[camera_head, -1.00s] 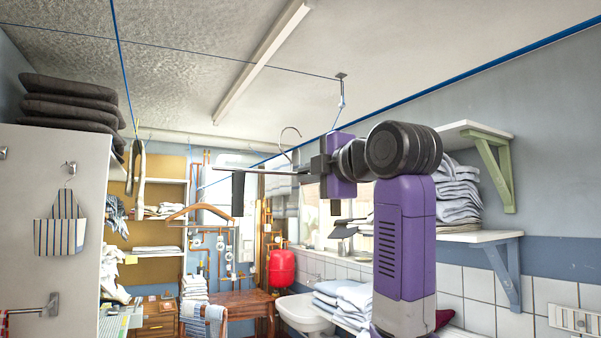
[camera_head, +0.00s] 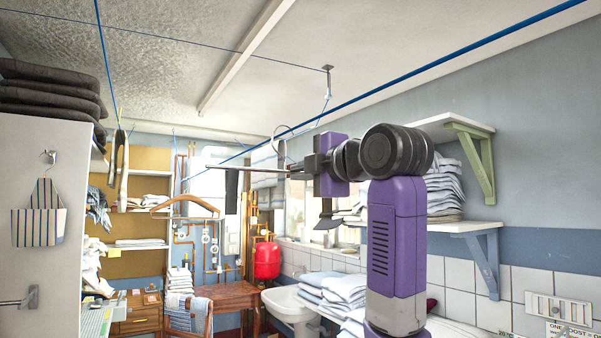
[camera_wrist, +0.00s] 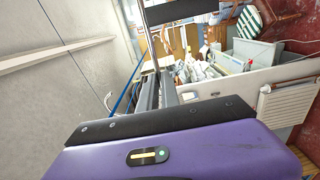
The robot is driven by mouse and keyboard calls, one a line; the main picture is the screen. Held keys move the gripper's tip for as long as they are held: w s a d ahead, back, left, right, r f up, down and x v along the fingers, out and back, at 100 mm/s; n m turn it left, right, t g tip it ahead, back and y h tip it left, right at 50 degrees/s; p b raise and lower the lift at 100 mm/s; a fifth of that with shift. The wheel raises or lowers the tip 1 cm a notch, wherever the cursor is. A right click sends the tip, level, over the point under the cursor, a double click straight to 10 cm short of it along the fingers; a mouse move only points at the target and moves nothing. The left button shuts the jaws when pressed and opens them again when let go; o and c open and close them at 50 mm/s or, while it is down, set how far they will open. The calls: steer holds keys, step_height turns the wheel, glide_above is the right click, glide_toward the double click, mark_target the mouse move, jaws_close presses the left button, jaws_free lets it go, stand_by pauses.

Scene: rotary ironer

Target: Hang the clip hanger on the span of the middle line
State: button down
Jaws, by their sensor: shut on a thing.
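My gripper (camera_head: 312,166) is shut on the clip hanger and holds it high in the room. The hanger's thin bar (camera_head: 262,167) points left from the jaws, with a dark clip (camera_head: 232,190) hanging near its far end and another dark clip (camera_head: 327,218) below the gripper. Its wire hook (camera_head: 274,143) stands up above the bar. A blue line (camera_head: 440,68) runs from upper right to lower left and crosses the hook in the picture; I cannot tell whether they touch. In the wrist view, the jaws (camera_wrist: 160,92) show with the bar (camera_wrist: 149,38) and a dark clip (camera_wrist: 188,10) beyond.
Another blue line (camera_head: 105,60) runs at the left, with dark items hanging near its end. A wooden hanger (camera_head: 185,205) hangs beyond. A ceiling hook with a cord (camera_head: 327,80) is above. Wall shelves with folded linen (camera_head: 443,190) stand close right of my arm. A white cabinet (camera_head: 30,260) stands left.

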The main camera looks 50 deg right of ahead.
steer(key=shift+f, duration=0.35)
steer(key=c, duration=1.5)
jaws_free()
steer(key=b+v, duration=0.3)
steer(key=v, duration=0.5)
steer(key=shift+w, duration=0.1)
